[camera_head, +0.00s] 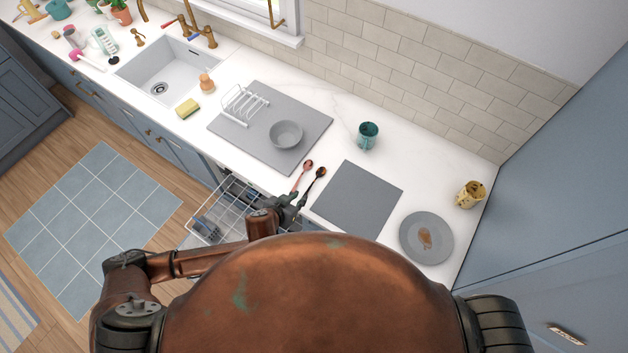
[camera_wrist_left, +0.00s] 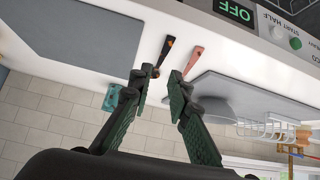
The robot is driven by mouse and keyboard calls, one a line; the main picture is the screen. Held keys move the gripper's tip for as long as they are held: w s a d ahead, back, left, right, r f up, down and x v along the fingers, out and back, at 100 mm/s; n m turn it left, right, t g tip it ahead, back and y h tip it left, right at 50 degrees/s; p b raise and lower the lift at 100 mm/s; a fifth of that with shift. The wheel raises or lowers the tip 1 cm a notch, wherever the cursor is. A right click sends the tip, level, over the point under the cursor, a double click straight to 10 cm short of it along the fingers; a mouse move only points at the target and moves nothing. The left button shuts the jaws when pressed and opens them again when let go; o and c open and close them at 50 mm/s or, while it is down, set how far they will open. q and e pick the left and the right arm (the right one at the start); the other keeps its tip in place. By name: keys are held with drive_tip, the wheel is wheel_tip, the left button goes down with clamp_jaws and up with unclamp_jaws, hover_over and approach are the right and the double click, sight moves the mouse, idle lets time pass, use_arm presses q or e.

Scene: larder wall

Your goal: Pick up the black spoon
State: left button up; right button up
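The black spoon (camera_head: 319,174) lies on the white counter, its bowl toward the wall and its handle toward the front edge. A pink-red spoon (camera_head: 305,168) lies just left of it. In the left wrist view, the black spoon (camera_wrist_left: 168,46) shows its dark handle, and its far end appears between the fingertips. The pink spoon (camera_wrist_left: 194,58) is beside it, close to one finger. My left gripper (camera_head: 290,203) is at the counter's front edge by the handle ends. It also shows open in the left wrist view (camera_wrist_left: 158,88); contact cannot be told. My right gripper is out of view.
A grey mat (camera_head: 358,196) lies right of the spoons. A grey drying mat (camera_head: 236,127) with a bowl (camera_head: 286,134) and white rack (camera_head: 245,104) lies left. A teal cup (camera_head: 368,135) stands behind. An open dishwasher rack (camera_head: 226,207) is below the counter.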

sight(308, 190)
use_arm(q)
drive_tip(key=shift+w+f, duration=0.1)
drive_tip(key=shift+f, duration=0.15)
drive_tip(key=shift+x, duration=0.85)
drive_tip(key=shift+p+x, duration=0.65)
drive_tip(key=shift+x, duration=2.35)
drive_tip(key=shift+w+a+r, duration=0.1)
drive_tip(key=shift+w, duration=0.05)
clamp_jaws()
